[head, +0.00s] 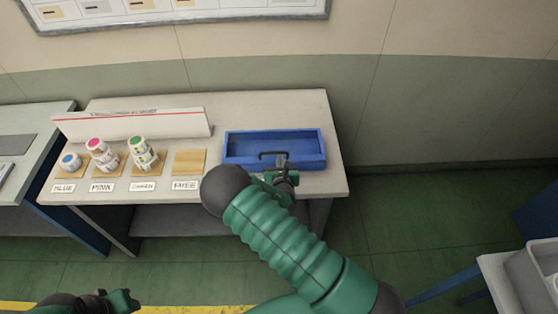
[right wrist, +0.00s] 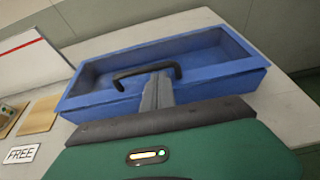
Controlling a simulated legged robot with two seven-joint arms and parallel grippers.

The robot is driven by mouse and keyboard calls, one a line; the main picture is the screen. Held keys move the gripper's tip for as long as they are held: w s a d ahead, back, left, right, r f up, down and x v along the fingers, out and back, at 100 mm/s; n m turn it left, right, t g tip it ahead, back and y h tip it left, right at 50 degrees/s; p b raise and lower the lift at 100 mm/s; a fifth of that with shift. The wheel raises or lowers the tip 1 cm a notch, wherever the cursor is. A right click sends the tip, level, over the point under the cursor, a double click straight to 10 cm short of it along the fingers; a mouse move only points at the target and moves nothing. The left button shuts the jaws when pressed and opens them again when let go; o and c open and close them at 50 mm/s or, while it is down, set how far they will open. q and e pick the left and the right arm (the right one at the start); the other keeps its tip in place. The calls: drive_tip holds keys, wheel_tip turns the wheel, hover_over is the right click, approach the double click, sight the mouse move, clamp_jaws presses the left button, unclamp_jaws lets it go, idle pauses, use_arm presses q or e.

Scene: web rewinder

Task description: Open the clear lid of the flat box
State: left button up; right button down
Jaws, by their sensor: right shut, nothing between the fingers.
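The flat blue box (head: 232,147) sits at the right end of the table and also shows in the right wrist view (right wrist: 90,103). A dark handle (head: 264,154) spans near its front rim, also in the right wrist view (right wrist: 128,74). The clear lid itself is hard to make out, so I cannot tell its exact angle. My right gripper (head: 281,162) is shut and empty at the box's front. In the right wrist view its fingertips (right wrist: 158,80) are close to the handle; contact is unclear. My left gripper (head: 122,299) is low at the left, away from the table.
Three jars with blue (head: 70,161), pink (head: 102,154) and green (head: 143,152) marks stand left of the box. An empty wooden pad (head: 189,162) lies behind the FREE label (head: 186,185). A white sign board (head: 130,124) stands behind the jars.

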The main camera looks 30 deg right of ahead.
drive_tip(key=w+d+r+g+y+p, duration=0.1)
drive_tip(key=w+r+g+p, duration=0.1)
drive_tip(key=r+p, duration=0.3)
drive_tip(key=w+r+g+y+p, duration=0.2)
drive_tip(key=r+p, duration=0.3)
drive_tip(key=p, duration=0.5)
drive_tip(key=shift+d+g, duration=0.35)
drive_tip(key=shift+g, duration=0.45)
drive_tip(key=shift+d, duration=0.15)
drive_tip(key=shift+d+f, duration=0.15)
drive_tip(key=shift+d, duration=0.1)
drive_tip(key=shift+a, duration=0.15)
